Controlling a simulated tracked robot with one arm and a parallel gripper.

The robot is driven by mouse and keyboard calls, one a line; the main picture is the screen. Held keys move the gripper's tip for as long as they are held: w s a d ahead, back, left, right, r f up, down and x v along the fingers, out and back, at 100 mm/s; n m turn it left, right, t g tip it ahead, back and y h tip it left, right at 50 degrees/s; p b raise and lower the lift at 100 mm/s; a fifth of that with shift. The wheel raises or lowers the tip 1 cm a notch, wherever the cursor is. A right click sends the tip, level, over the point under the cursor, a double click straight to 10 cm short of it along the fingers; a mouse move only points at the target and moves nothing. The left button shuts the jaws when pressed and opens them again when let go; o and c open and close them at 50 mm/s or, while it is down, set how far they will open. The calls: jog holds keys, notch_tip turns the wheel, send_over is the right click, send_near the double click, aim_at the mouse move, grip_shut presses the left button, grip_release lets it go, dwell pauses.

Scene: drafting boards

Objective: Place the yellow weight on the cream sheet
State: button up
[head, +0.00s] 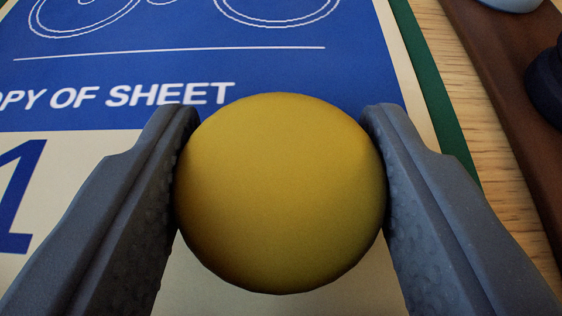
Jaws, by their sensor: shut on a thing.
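The yellow weight (280,195) is a round, smooth yellow piece in the lower middle of the head view. My gripper (280,125) is shut on it, with one dark grey finger pressed on each side. Behind and beneath it in the picture lies a cream sheet (90,185) with a blue printed panel, white outlines, white lettering and a large blue numeral at the left. The weight hides part of the sheet. I cannot tell whether the weight touches the sheet or is held above it.
A green board edge (440,110) shows along the sheet's right side. Beyond it is bare wood table (490,150). A brown wooden tray or strip (500,70) at the right bears a dark navy object (548,85) and a light blue object (512,3), both cut off.

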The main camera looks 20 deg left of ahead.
jog(key=o, duration=1.3)
jog(key=shift+o, duration=0.2)
jog(key=p+v, duration=0.2)
jog(key=v, duration=1)
jog(key=shift+p, duration=0.4)
